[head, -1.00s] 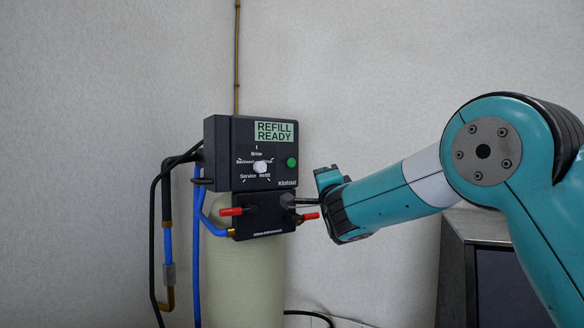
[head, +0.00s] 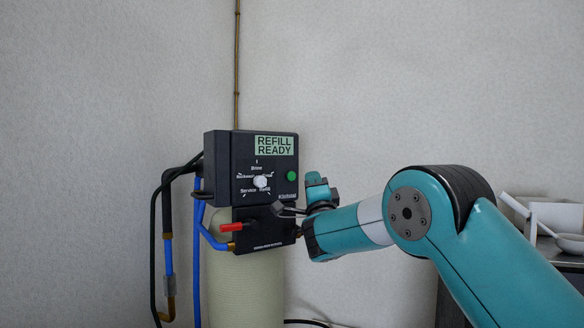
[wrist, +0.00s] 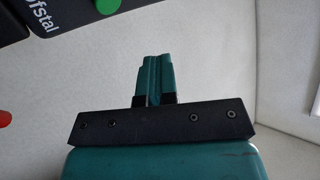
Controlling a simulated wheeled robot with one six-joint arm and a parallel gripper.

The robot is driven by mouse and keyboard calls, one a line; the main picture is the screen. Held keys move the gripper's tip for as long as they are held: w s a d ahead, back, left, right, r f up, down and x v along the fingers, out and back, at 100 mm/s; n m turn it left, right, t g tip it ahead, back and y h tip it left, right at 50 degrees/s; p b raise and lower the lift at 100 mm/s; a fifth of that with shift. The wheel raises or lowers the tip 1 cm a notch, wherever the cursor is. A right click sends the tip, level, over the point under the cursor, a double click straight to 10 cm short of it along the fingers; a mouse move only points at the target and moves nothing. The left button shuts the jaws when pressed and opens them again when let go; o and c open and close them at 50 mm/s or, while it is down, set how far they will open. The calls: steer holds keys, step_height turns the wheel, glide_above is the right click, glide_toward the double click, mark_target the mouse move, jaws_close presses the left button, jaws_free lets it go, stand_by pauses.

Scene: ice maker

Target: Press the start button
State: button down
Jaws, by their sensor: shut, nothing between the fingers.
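The round green button (head: 291,177) is on the right side of the black control box (head: 217,160), below a display reading "REFILL READY" (head: 274,146). It also shows, partly cut off, at the top left of the wrist view (wrist: 107,4). My gripper (head: 316,179) is just right of the button and slightly lower in the head view, with a gap between them in the picture. In the wrist view my gripper (wrist: 154,62) has its teal fingers together and empty, below and right of the button. How far it is from the panel in depth I cannot tell.
A white dial (head: 261,182) sits left of the button. A red handle (head: 232,227) sticks out below the box; a red tip (wrist: 4,119) shows at the wrist view's left edge. Blue hoses (head: 198,262) hang left. White dishes (head: 560,218) stand far right.

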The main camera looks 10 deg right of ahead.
mark_target(292, 176)
steer(key=shift+w+a+p, duration=0.3)
steer(key=shift+w+p, duration=0.2)
steer(key=shift+w, duration=0.3)
steer(key=shift+w+a+p, duration=0.25)
steer(key=shift+w+p, duration=0.3)
steer(key=shift+w, duration=0.2)
steer(key=shift+w+a+p, duration=0.3)
steer(key=shift+w+p, duration=0.2)
steer(key=shift+w, duration=0.3)
steer(key=shift+w+a, duration=0.1)
steer(key=shift+w, duration=0.05)
steer(key=shift+w+b, duration=0.25)
steer(key=shift+b, duration=0.05)
steer(key=shift+w+a, duration=0.25)
steer(key=shift+w, duration=0.15)
stand_by(0.8)
steer(key=shift+s+b, duration=0.1)
steer(key=shift+b, duration=0.2)
steer(key=b, duration=0.1)
steer(key=s+b, duration=0.1)
steer(key=b, duration=0.1)
steer(key=shift+s+d, duration=0.2)
steer(key=shift+d, duration=0.1)
